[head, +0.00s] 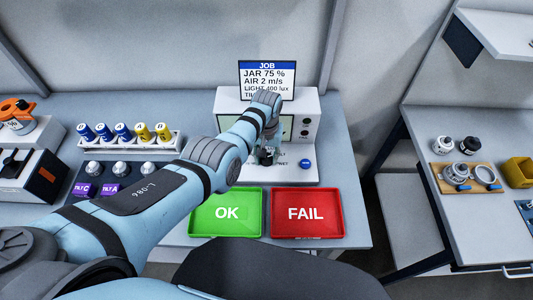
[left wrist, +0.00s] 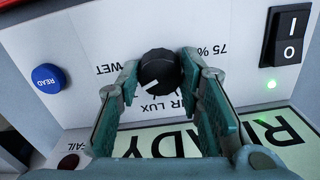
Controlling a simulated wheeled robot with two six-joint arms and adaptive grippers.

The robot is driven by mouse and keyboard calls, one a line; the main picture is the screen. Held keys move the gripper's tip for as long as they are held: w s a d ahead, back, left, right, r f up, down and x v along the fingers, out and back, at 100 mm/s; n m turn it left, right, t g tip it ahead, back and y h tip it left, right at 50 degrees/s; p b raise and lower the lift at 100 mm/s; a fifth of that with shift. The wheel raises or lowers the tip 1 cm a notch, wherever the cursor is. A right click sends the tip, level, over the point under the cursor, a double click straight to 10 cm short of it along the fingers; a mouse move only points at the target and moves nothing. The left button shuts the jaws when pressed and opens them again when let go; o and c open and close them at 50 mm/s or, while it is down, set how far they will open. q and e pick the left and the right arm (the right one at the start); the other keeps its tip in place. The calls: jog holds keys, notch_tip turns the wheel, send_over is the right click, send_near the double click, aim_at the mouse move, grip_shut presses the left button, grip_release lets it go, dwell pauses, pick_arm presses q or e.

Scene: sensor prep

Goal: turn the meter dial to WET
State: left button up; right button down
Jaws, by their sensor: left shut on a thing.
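The meter (head: 305,105) is a white box with a sloped front on the bench, partly hidden by my left arm. Its black dial (left wrist: 158,70) shows in the left wrist view, which sees the panel upside down. My left gripper (left wrist: 162,78) is shut on the dial, one finger at each side. The dial's white mark points to the lower left in that view, between the LUX label (left wrist: 158,104) and the WET label (left wrist: 116,69). In the head view my left gripper (head: 267,155) covers most of the dial. My right gripper is not in view.
A blue READ button (left wrist: 48,78) and a black rocker switch (left wrist: 286,36) with a lit green lamp flank the dial. A JOB card (head: 267,78) stands behind the meter. Green OK (head: 227,232) and red FAIL (head: 307,232) trays lie in front. A rack (head: 130,140) holds several vials.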

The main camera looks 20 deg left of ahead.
pick_arm(q)
jog(key=m, duration=0.6)
jog(key=shift+m, duration=0.3)
dwell(0.4)
jog(key=o, duration=0.9)
jog(key=shift+o, duration=1.3)
jog(key=shift+w+f, duration=0.1)
notch_tip(320, 180, up, 12)
